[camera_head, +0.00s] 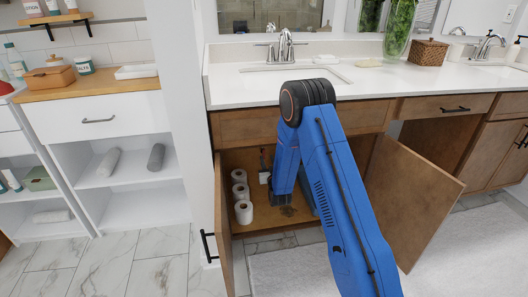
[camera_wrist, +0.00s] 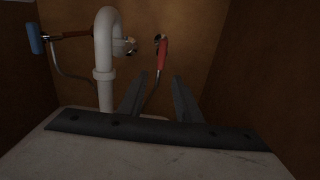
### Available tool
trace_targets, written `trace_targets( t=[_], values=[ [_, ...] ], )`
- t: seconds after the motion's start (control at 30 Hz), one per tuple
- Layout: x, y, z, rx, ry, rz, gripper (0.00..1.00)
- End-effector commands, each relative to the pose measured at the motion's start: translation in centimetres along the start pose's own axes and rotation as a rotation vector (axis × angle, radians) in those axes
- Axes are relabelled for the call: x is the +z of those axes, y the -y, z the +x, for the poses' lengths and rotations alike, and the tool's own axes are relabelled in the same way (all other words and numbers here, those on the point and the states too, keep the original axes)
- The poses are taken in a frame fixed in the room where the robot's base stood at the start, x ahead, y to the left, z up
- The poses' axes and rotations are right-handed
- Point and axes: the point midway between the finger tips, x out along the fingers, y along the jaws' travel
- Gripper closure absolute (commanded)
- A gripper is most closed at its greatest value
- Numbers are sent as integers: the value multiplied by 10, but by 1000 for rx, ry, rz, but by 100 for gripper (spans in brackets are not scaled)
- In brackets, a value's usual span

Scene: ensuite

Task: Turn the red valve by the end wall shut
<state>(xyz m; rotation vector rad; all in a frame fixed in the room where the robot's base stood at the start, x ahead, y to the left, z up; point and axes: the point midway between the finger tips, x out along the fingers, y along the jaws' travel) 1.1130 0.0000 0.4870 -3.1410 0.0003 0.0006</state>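In the wrist view the red valve handle (camera_wrist: 163,53) stands at the back of the sink cabinet, right of a white drain pipe. It looks roughly upright, with a grey hose running down below it. My gripper (camera_wrist: 160,79) is open, its two dark fingers apart and pointing toward the red handle. The handle shows above and beyond the gap between the fingertips; contact is not visible.
A white drain pipe (camera_wrist: 104,60) stands left of the fingers, with a blue valve handle (camera_wrist: 34,38) at far left. Several toilet rolls (camera_head: 243,212) stand at the cabinet's left. The left door (camera_head: 226,235) and right door (camera_head: 412,195) are open beside my arm.

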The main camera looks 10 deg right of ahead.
Motion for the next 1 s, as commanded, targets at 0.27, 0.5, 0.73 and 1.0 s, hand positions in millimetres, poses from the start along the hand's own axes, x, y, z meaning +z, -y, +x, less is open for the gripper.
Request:
trace_targets(
  t=[0.27,0.5,0.73,1.0],
  values=[
    [0,0,49,0,-2,0,69],
    [0,0,80,0,-1,-1,69],
    [0,0,91,0,0,-1,69],
    [0,0,91,0,0,-1,76]
  ],
)
